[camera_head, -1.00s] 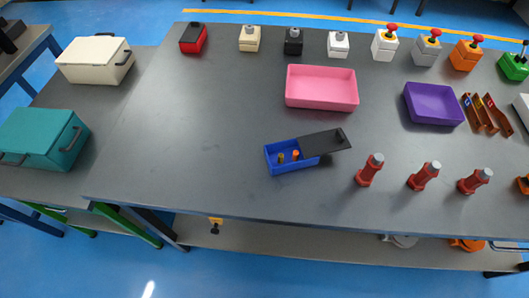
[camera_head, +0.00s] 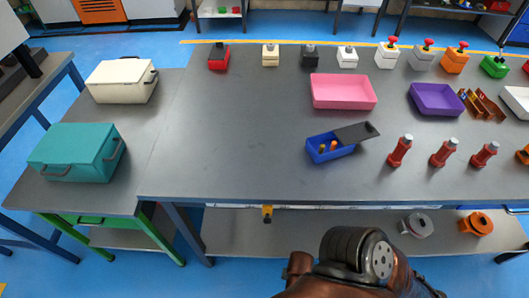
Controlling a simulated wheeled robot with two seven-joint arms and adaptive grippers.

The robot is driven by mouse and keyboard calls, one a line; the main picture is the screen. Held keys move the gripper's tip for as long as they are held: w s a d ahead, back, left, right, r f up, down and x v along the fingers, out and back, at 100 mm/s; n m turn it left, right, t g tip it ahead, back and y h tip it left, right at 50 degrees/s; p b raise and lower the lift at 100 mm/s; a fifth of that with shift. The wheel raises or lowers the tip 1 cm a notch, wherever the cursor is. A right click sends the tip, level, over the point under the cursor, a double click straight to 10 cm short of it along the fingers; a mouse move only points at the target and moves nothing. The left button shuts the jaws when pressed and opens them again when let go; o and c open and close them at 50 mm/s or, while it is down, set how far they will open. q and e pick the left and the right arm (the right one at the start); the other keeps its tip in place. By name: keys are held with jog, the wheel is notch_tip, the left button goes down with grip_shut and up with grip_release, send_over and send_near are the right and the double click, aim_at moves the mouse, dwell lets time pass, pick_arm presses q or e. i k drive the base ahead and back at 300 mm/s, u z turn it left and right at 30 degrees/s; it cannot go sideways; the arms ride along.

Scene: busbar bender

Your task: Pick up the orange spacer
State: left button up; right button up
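A small blue box (camera_head: 331,154) with a dark lid (camera_head: 357,132) slid partly off to the right sits on the grey table. Two small upright pieces stand in its open part: a brownish-orange one (camera_head: 321,148) on the left and a brighter orange one (camera_head: 333,145) on the right. They are too small to tell which is the spacer. An arm part of mine, brown and black, rises at the bottom middle, below the table. Neither gripper is in view.
Three red cylindrical pieces (camera_head: 400,150) stand right of the blue box. A pink tray (camera_head: 342,92) and a purple tray (camera_head: 436,99) lie behind. Button boxes line the back edge. Teal (camera_head: 75,152) and white (camera_head: 122,81) cases sit left. The table's left middle is clear.

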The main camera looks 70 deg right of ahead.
aim_at(334, 143)
jog(key=u, duration=0.7)
jog(key=k, duration=0.9)
jog(key=z, duration=0.65)
